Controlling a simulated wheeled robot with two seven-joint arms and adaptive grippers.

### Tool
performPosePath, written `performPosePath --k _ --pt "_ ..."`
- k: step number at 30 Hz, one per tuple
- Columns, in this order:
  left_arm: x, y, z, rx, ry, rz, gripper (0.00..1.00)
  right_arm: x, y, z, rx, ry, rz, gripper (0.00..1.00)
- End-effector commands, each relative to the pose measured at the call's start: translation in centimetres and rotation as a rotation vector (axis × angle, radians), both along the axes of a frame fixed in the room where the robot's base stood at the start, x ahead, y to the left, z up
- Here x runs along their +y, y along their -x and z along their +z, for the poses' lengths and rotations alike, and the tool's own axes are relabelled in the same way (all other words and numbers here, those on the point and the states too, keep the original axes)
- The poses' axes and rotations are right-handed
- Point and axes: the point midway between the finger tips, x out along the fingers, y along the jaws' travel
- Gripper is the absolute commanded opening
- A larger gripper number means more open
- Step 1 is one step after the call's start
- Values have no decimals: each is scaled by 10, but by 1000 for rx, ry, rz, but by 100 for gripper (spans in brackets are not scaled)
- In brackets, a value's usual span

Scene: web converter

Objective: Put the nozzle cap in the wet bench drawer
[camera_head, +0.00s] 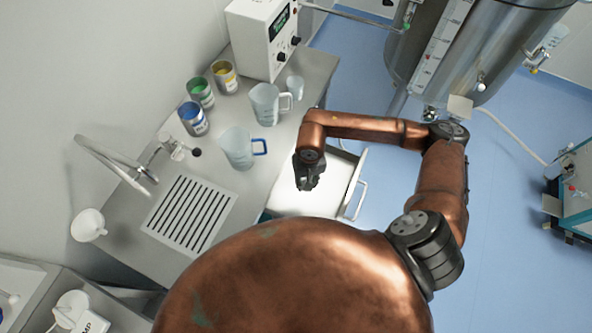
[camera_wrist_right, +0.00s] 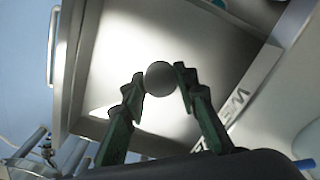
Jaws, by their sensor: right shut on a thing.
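The nozzle cap (camera_wrist_right: 160,79) shows in the right wrist view as a small dark grey round piece between the fingertips. My right gripper (camera_wrist_right: 161,84) is shut on it and holds it over the open drawer. The wet bench drawer (camera_head: 347,171) is pulled out from the bench front, with a pale, empty-looking inside and a bar handle. The drawer (camera_wrist_right: 84,70) fills much of the right wrist view. In the head view my right gripper (camera_head: 307,185) hangs over the drawer and the cap cannot be made out. My left gripper is not in view.
The bench top (camera_head: 180,156) holds a clear jug (camera_head: 237,148), another jug (camera_head: 265,104), several paint cans (camera_head: 193,119) and a white instrument box (camera_head: 262,40). A slotted drain (camera_head: 190,214) lies near a tap. A steel tank (camera_head: 470,40) stands at the upper right. Blue floor is clear right of the drawer.

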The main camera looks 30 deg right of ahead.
Motion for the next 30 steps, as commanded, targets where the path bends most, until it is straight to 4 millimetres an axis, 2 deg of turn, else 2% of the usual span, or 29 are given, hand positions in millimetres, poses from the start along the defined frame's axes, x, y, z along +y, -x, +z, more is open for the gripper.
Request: performPosePath --k 1,4,13,16,18,22,25,28,30 --pt "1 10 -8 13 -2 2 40 -14 2 -6 7 3 -109 0" --pt "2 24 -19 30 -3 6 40 -42 2 -7 11 3 -370 0" --pt "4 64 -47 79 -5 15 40 -126 -8 -5 24 23 -1163 0" --pt "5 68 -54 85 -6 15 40 -148 -10 -1 19 30 -1377 0" --pt "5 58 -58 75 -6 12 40 -160 -11 2 13 34 -1499 0" --pt "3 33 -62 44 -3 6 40 -174 -11 8 6 37 -1653 0" --pt "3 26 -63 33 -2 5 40 -177 -12 10 4 36 -1709 0" --pt "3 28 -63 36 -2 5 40 -168 -16 7 7 32 -1726 0" --pt "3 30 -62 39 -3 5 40 -153 -20 2 8 28 -1725 0"
